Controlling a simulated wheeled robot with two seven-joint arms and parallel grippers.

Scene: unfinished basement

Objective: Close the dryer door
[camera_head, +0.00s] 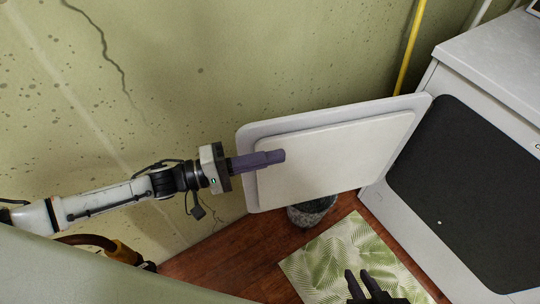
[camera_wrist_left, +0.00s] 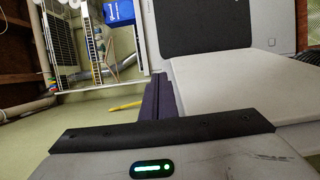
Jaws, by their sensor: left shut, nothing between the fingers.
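The white dryer (camera_head: 440,230) stands at the right with a dark front panel area. Its white door (camera_head: 340,150) hangs wide open to the left, its raised inner panel facing me. My left gripper (camera_head: 278,156) is shut and empty; its purple-grey fingers overlap the left part of the door's inner side. I cannot tell whether they touch it. In the left wrist view the shut fingers (camera_wrist_left: 160,88) lie just left of the door (camera_wrist_left: 235,85), with the dryer (camera_wrist_left: 205,30) beyond. My right gripper (camera_head: 367,282) is at the bottom edge, its dark fingers apart and empty.
A dark speckled pot (camera_head: 310,212) stands on the wooden floor under the door. A leaf-patterned mat (camera_head: 345,255) lies in front of the dryer. A cracked green wall (camera_head: 190,60) and a yellow pipe (camera_head: 410,50) are behind.

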